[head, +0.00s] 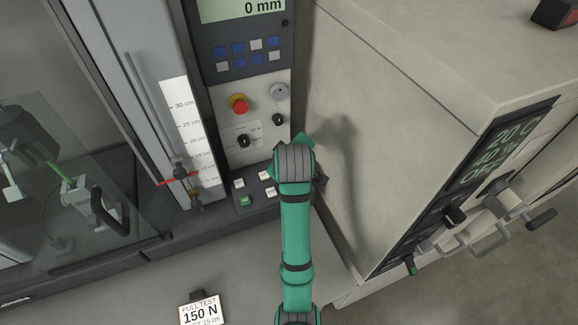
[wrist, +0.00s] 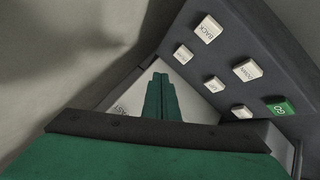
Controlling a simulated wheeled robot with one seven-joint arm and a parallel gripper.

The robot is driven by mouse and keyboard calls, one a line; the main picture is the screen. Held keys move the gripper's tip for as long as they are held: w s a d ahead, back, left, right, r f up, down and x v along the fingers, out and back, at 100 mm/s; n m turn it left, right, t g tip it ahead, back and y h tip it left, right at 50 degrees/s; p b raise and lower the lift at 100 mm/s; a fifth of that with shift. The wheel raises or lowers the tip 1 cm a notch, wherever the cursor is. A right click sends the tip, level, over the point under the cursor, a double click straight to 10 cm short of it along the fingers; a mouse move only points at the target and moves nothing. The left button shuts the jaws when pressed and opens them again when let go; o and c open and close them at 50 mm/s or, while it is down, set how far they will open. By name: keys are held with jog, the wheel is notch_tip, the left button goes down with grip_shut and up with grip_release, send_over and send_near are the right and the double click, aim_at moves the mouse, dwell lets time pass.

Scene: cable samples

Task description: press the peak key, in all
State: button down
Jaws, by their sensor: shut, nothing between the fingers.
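A dark sloping key panel (wrist: 228,45) with several small white keys fills the right of the wrist view. One key reads BACK (wrist: 207,28), and a green GO key (wrist: 281,107) is at its right. A small white key (wrist: 183,54) beside BACK has lettering too small to read surely, so I cannot tell whether it is the peak key. In the head view my arm hides part of the panel; the green GO key (head: 245,200) shows there.
The tester's display (head: 240,8) reads 0 mm. A red stop button (head: 238,104) and knobs sit above the panel. A large beige cabinet (head: 400,110) stands close on the right. A sign reading 150 N (head: 200,312) is at the front.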

notch_tip(320, 180, down, 2)
jog(key=shift+w+d+f, duration=0.1)
jog(key=shift+w+f, duration=0.05)
jog(key=shift+f, duration=0.1)
jog(key=shift+d+f, duration=0.3)
jog(key=shift+a, duration=0.6)
jog(key=shift+d, duration=0.1)
jog(key=shift+d, duration=0.2)
jog(key=shift+w, duration=0.1)
jog(key=shift+d, duration=0.3)
jog(key=shift+s+a, duration=0.25)
jog(key=shift+a, duration=0.4)
